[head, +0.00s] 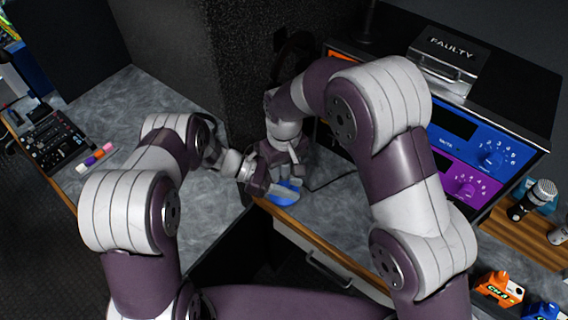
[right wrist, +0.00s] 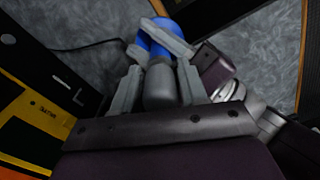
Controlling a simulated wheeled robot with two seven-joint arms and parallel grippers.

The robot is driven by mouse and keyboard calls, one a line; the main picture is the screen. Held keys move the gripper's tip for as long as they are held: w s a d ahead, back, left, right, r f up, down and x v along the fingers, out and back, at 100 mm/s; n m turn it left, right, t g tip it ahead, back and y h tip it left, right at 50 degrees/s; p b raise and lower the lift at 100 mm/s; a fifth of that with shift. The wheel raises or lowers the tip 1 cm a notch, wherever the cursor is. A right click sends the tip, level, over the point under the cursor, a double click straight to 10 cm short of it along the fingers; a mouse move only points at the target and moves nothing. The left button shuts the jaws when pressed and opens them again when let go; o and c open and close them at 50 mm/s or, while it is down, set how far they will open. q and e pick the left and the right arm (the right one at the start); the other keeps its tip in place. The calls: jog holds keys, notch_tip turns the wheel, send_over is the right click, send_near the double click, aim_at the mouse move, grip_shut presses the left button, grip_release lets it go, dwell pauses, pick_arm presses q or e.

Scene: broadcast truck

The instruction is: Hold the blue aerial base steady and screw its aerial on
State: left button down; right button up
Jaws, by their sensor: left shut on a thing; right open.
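The blue aerial base (head: 286,193) is on the grey worktop near its front edge; it also shows in the right wrist view (right wrist: 153,27). My left gripper (head: 272,184) is shut on the base from the left, and its pale fingers also show in the right wrist view (right wrist: 166,38). The dark grey aerial (right wrist: 160,88) lies in line with the base, between the fingers of my right gripper (right wrist: 158,68). Those fingers are open, one on each side of it. In the head view my right gripper is above the base. I cannot tell how far the aerial is threaded.
A rack with blue and purple panels (head: 465,187) stands right of the base, with a "FAULTY" box (head: 440,57) on top. A black cable (head: 335,182) runs beside the base. Markers (head: 97,156) and a mixer (head: 55,138) lie left. Free worktop (head: 200,205) is left of the base.

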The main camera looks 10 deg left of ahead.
grip_shut()
jog(key=m, duration=0.3)
jog(key=shift+o, duration=1.5)
grip_release()
jog(key=shift+r, duration=2.3)
jog(key=shift+c, duration=0.5)
jog(key=shift+w+a+r, duration=0.15)
jog(key=shift+w+r, duration=0.05)
jog(key=shift+r, duration=0.3)
jog(key=n, duration=0.2)
jog(key=r+n, duration=0.1)
jog(key=n, duration=0.2)
jog(key=shift+r+n, duration=0.25)
jog(key=shift+n, duration=0.05)
jog(key=n, duration=0.3)
jog(key=shift+r, duration=0.3)
jog(key=n, duration=0.2)
jog(key=shift+s+r+n, duration=0.1)
jog(key=shift+r+n, duration=0.05)
jog(key=shift+n, duration=0.25)
jog(key=n, duration=0.5)
jog(key=shift+s, duration=0.15)
jog(key=shift+f, duration=4)
